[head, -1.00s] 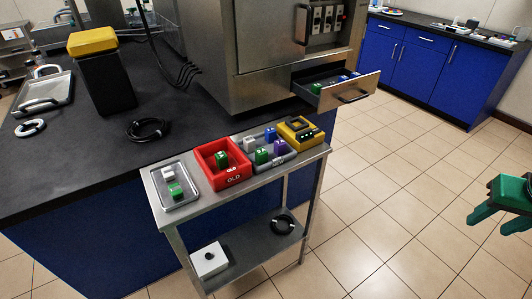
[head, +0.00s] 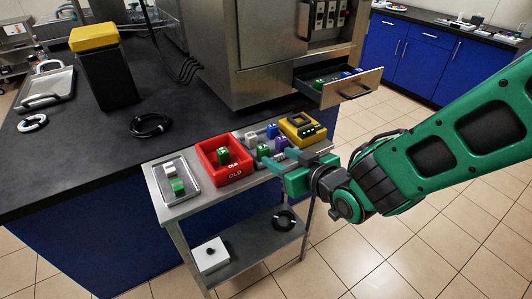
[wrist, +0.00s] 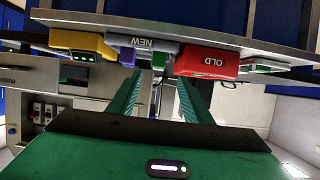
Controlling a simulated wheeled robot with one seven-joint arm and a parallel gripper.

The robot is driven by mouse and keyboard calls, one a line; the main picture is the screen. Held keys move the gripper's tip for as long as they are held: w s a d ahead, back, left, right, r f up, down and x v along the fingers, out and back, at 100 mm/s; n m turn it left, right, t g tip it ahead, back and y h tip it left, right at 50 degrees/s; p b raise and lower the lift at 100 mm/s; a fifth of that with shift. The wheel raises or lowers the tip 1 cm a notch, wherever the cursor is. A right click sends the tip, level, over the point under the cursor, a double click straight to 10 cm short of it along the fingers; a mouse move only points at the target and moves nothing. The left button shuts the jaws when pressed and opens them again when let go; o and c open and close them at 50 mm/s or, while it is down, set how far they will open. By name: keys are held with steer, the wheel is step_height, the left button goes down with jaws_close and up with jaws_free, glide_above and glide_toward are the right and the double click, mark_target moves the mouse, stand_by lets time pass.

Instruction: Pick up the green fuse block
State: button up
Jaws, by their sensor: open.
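Several green fuse blocks are in view. One (head: 263,150) sits in the grey NEW bin, one (head: 223,155) stands in the red OLD bin (head: 236,173), and one (head: 178,186) lies on the small tray at the cart's left end. More green shows in the open drawer (head: 320,82). My gripper (head: 268,166) is open and empty at the cart's front edge, just in front of the grey bin. In the wrist view, my gripper (wrist: 160,80) points toward the grey bin (wrist: 145,42), with a bit of green block (wrist: 173,51) beyond the fingers.
The steel cart (head: 205,208) also carries a yellow device (head: 300,130) at its right end. White, blue and purple blocks share the grey bin. A white box (head: 210,255) and a black coil (head: 284,220) lie on the lower shelf. The floor to the right is clear.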

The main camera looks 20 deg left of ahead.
mark_target(266, 150)
steer(key=shift+d+f+x, duration=0.1)
steer(key=shift+f+x, duration=0.05)
steer(key=shift+x, duration=2.25)
steer(key=shift+d+f+x, duration=0.1)
steer(key=shift+x, duration=2.25)
steer(key=shift+w, duration=0.1)
steer(key=shift+c, duration=0.6)
steer(key=c, duration=1)
